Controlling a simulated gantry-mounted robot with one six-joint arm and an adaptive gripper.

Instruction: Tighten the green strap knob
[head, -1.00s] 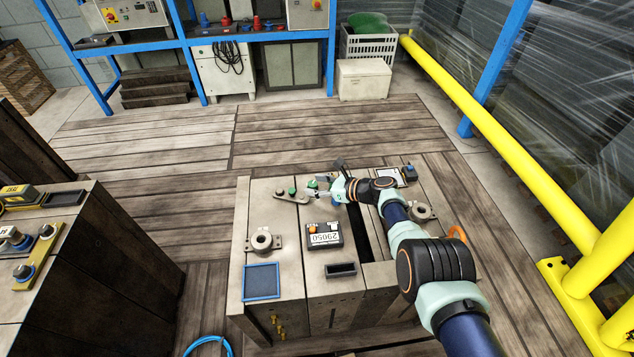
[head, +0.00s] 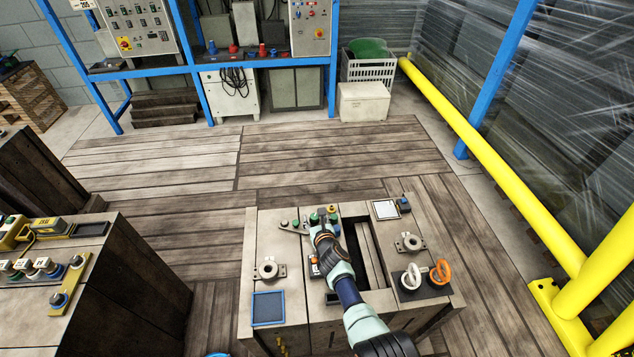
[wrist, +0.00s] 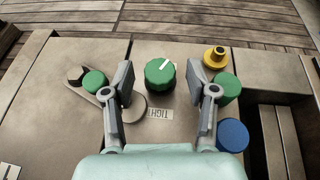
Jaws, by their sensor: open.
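The green knob (wrist: 160,75) with a white pointer line sits between my gripper's fingertips (wrist: 159,83) in the wrist view. Its pointer is angled to the upper right. Clear gaps show on both sides, so my open fingers do not touch it. A label reading TIGHT (wrist: 160,113), upside down in this view, lies just below it. In the head view my gripper (head: 321,226) covers part of this group.
Close on the right of my right finger stand another green knob (wrist: 227,88), a yellow knob (wrist: 215,58) and a blue one (wrist: 232,135). A dark slot opens further right.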

